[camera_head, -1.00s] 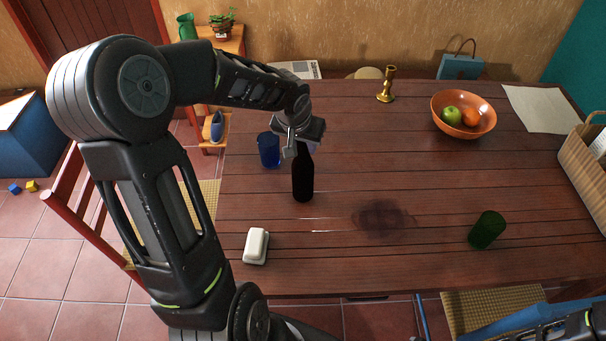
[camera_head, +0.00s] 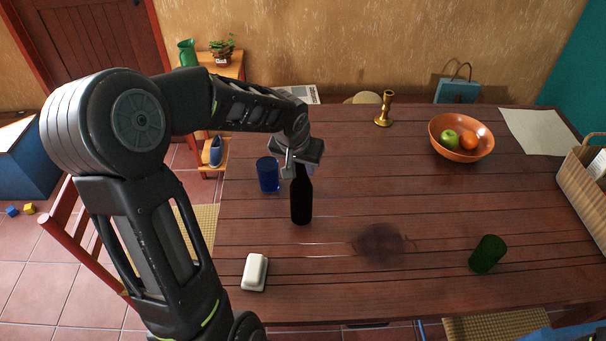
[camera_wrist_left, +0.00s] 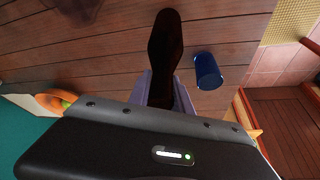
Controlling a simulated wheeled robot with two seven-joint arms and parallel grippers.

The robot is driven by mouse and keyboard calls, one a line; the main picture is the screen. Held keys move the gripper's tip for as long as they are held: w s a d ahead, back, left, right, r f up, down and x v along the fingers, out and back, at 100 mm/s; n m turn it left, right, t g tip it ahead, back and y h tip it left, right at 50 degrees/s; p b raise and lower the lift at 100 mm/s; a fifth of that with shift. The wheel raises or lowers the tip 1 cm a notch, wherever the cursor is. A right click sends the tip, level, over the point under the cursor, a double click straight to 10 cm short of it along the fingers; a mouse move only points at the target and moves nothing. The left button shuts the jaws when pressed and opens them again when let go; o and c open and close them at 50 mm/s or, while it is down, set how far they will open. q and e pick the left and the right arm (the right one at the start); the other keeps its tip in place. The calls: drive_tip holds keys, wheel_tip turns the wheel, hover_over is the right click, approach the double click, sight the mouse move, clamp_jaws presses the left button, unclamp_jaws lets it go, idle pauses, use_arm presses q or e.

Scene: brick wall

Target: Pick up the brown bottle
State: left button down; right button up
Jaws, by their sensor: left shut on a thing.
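The brown bottle (camera_head: 302,202) looks very dark and upright in the head view, its lower end at or just above the wooden table; I cannot tell if it touches. My left gripper (camera_head: 298,168) is shut on its upper part, and the fingers hide the neck. In the left wrist view the bottle (camera_wrist_left: 164,50) extends away from between the fingers of the left gripper (camera_wrist_left: 160,90). My right gripper is not in view.
A blue cup (camera_head: 268,175) stands close left of the bottle. A white butter dish (camera_head: 254,272), green cup (camera_head: 487,254), fruit bowl (camera_head: 440,148) and brass candlestick (camera_head: 384,108) are on the table (camera_head: 350,290). The table's middle, with a dark stain (camera_head: 382,244), is free.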

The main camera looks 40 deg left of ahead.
use_arm(q)
wheel_tip(320, 180, up, 9)
drive_tip(key=shift+f+b, duration=0.15)
drive_tip(key=shift+b, duration=0.25)
idle(0.4)
